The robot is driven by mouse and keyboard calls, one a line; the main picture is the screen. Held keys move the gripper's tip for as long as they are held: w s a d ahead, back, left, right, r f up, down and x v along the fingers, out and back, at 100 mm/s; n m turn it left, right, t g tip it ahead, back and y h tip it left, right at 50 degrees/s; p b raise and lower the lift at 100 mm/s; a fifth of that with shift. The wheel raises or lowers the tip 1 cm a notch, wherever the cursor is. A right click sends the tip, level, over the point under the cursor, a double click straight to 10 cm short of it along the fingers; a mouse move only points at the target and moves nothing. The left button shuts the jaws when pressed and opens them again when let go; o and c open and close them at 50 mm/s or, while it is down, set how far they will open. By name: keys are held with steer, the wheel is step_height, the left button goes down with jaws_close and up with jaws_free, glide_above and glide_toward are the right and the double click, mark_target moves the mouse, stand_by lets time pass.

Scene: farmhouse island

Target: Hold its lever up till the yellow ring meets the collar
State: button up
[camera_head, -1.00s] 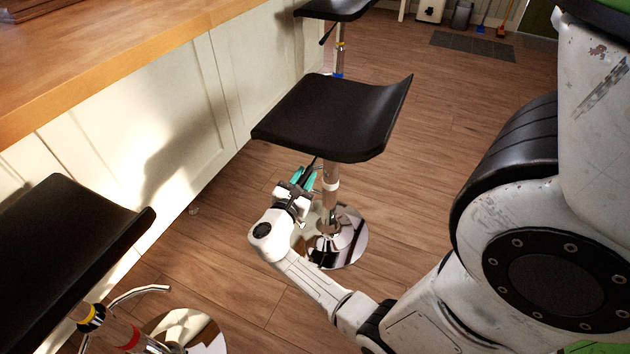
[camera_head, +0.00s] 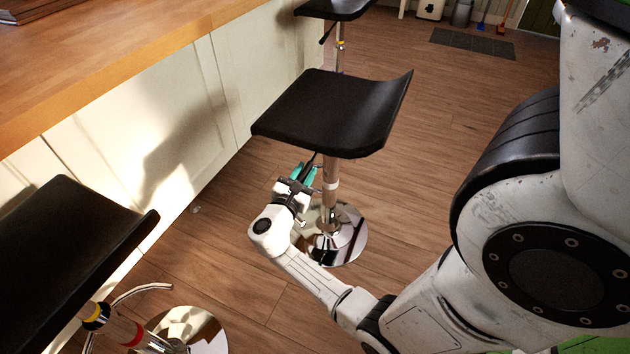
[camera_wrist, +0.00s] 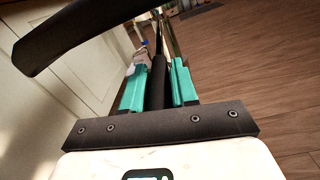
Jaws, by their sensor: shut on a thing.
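The middle stool (camera_head: 335,115) has a black curved seat on a chrome post with a round chrome base (camera_head: 350,240). My gripper (camera_head: 304,175), with teal fingers, is below the seat's near edge, left of the post. It is shut on the black lever (camera_wrist: 158,82), which runs between the fingers in the wrist view. The seat also shows at the upper left there (camera_wrist: 75,35). A pale ring (camera_head: 331,184) is on the post. I cannot make out a yellow ring or the collar on this stool; the seat and gripper cover part of the post.
A near stool (camera_head: 65,240) at the lower left has a yellow ring (camera_head: 96,316) and a red ring on its post. A far stool (camera_head: 335,8) stands behind. The wooden-topped island (camera_head: 110,60) runs along the left. The floor to the right is clear.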

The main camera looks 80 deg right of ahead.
steer(key=shift+s+d+r+p, duration=0.1)
steer(key=shift+d+r+p, duration=0.1)
steer(key=shift+r+p, duration=0.5)
steer(key=shift+f+b, duration=0.6)
steer(key=shift+f, duration=0.05)
steer(key=o, duration=1)
steer(key=shift+a, duration=0.1)
steer(key=shift+a, duration=0.15)
steer(key=a, duration=0.3)
steer(key=w+a+p, duration=0.1)
steer(key=a, duration=0.3)
steer(key=w+a, duration=0.1)
steer(key=a, duration=0.2)
steer(key=shift+w+a+p, duration=0.1)
steer(key=shift+a+p, duration=0.1)
steer(key=shift+p, duration=0.15)
